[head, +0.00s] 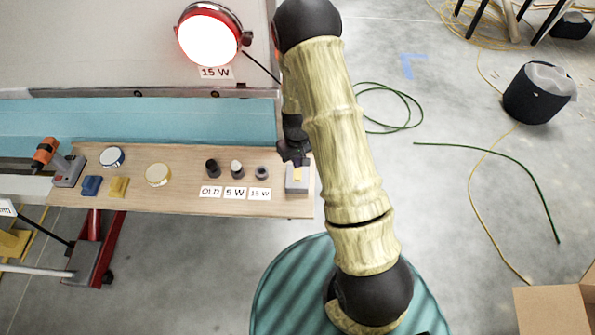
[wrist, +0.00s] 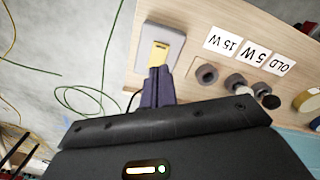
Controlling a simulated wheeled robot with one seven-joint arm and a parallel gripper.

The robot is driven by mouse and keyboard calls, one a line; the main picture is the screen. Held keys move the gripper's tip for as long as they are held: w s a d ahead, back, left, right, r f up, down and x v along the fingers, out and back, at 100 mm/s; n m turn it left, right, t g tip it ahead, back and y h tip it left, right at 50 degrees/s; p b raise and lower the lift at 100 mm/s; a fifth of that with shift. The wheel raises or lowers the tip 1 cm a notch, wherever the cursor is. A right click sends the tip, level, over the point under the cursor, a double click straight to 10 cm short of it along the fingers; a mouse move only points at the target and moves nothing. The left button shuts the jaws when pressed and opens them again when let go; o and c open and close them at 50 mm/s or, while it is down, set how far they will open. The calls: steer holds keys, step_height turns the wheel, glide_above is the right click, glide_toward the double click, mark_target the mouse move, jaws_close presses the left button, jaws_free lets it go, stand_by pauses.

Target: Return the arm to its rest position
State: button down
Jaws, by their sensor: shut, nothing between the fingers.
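My arm reaches up through the middle of the head view and bends back down at its far end. My gripper (head: 293,160) hangs at the right end of the wooden board (head: 140,197), by a grey block (head: 297,184) with a yellow patch on top. In the wrist view the dark fingers of my gripper (wrist: 158,72) are together and empty. Their tips appear just at the yellow patch (wrist: 160,52) of the grey block (wrist: 178,42). I cannot tell whether they touch it.
Several small cylinders (head: 236,168) stand behind labels OLD, 5 W and 15 W. Left are round tins (head: 158,174), blue and yellow pieces (head: 118,187) and an orange-topped tool (head: 45,152). A lit red lamp (head: 208,38) is above. Cables (head: 535,180) and a bin (head: 538,95) occupy the right floor.

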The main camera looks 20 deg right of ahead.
steer(key=shift+r, duration=0.1)
stand_by(0.4)
steer(key=s+r+m+t, duration=0.1)
steer(key=s+r, duration=0.6)
steer(key=r, duration=0.4)
steer(key=s+r+m+t, duration=0.1)
steer(key=s+r, duration=0.6)
steer(key=r, duration=0.5)
steer(key=shift+s+t, duration=0.25)
steer(key=shift+t, duration=0.05)
steer(key=shift+w, duration=0.15)
